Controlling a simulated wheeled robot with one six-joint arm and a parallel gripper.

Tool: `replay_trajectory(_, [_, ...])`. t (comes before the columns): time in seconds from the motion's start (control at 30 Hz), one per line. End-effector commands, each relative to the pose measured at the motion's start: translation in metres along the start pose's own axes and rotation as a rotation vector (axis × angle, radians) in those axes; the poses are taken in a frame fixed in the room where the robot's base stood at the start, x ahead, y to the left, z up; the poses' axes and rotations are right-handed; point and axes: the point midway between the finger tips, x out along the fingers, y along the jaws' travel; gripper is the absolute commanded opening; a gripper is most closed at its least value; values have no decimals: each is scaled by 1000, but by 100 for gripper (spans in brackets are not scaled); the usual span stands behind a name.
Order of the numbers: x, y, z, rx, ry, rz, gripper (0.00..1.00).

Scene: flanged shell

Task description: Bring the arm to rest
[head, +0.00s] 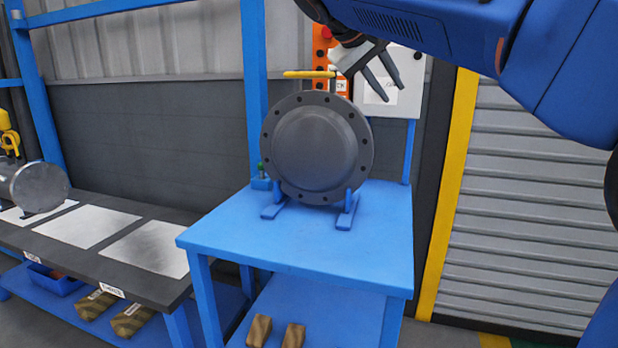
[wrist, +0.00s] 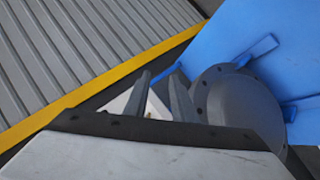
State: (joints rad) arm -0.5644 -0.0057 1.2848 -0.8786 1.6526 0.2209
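My gripper (head: 384,86) hangs in the air at the upper middle of the head view, at the end of my blue arm. Its two dark fingers are spread apart with nothing between them. In the wrist view the fingers (wrist: 160,95) also stand apart. The flanged shell (head: 316,148), a grey round cover with bolt holes around its rim, stands upright on blue feet on the blue table (head: 270,235). In the head view the gripper is above and right of it. The shell (wrist: 240,105) shows at the right of the wrist view.
A yellow-handled valve (head: 309,74) shows above the shell. A white panel (head: 405,95) is behind the gripper. A dark bench (head: 95,260) with pale sheets and a metal cylinder (head: 38,187) stands at left. A yellow post (head: 450,190) and grey shutter (head: 530,220) are at right.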

Motion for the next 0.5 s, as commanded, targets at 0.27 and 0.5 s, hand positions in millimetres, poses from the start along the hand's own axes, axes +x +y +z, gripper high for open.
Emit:
replay_trajectory(0.27, [62,-3,104,-36,-46,-162,23])
replay_trajectory(0.5, [104,-30,205,-17,-78,-312,23])
